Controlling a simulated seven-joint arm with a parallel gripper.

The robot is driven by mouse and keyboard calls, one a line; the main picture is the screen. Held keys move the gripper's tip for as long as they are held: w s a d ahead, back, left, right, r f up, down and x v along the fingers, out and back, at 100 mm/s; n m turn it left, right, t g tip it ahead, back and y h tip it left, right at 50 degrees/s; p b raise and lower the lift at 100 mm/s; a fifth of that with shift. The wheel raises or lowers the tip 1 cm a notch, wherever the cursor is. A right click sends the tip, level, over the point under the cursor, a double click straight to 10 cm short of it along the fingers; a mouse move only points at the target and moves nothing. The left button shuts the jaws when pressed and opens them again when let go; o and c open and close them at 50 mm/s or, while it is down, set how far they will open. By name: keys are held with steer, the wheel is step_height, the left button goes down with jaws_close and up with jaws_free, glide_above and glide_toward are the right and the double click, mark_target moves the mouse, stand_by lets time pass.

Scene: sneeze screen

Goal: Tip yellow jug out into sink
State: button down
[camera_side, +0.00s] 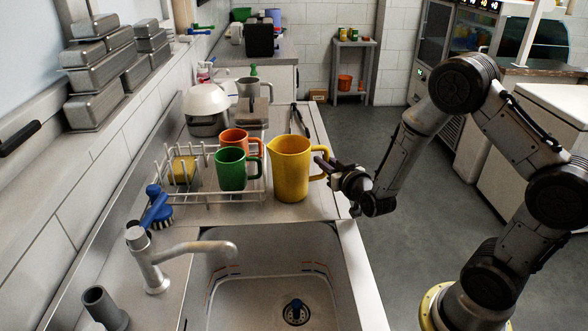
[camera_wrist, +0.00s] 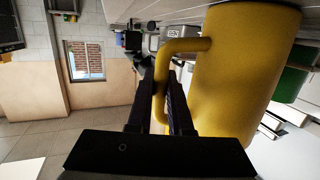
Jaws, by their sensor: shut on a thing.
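The yellow jug (camera_side: 290,170) stands upright on the counter behind the sink, beside the dish rack. Its handle points right, towards my arm. My gripper (camera_side: 322,165) is at the handle, shut on it from the right. In the wrist view the jug (camera_wrist: 245,75) fills the right side, and its handle (camera_wrist: 160,85) lies between the fingers of my gripper (camera_wrist: 163,88). The sink (camera_side: 270,290) is in front of the jug, with a drain at its bottom. The inside of the jug is hidden.
A chrome tap (camera_side: 155,260) reaches over the sink from the left. A white dish rack (camera_side: 215,190) holds a green mug (camera_side: 231,170), an orange mug (camera_side: 234,141) and a yellow sponge (camera_side: 183,170). A blue brush (camera_side: 157,210) lies by the rack. The space above the sink's right half is clear.

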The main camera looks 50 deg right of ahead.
steer(key=shift+r, duration=2.55)
